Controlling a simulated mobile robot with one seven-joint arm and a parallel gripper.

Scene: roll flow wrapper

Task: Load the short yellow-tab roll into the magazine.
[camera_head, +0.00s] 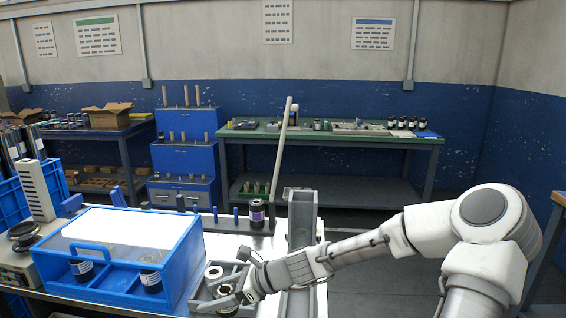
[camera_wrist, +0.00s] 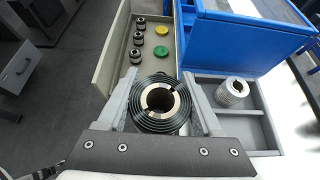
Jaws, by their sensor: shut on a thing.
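In the wrist view my gripper (camera_wrist: 161,80) is shut on a dark roll (camera_wrist: 145,108) with a pale core and an open centre hole, its end facing the camera. A finger lies on each side of it. I see no yellow tab on it; its length cannot be judged. In the head view my gripper (camera_head: 238,297) is low at the grey divided tray (camera_head: 196,293), with the roll (camera_head: 228,289) partly hidden at its fingers. I cannot tell whether the roll touches the tray. I cannot make out for certain which part is the magazine.
A blue clear-topped box (camera_head: 120,245) stands left. A dark labelled roll (camera_head: 257,214) stands upright behind.

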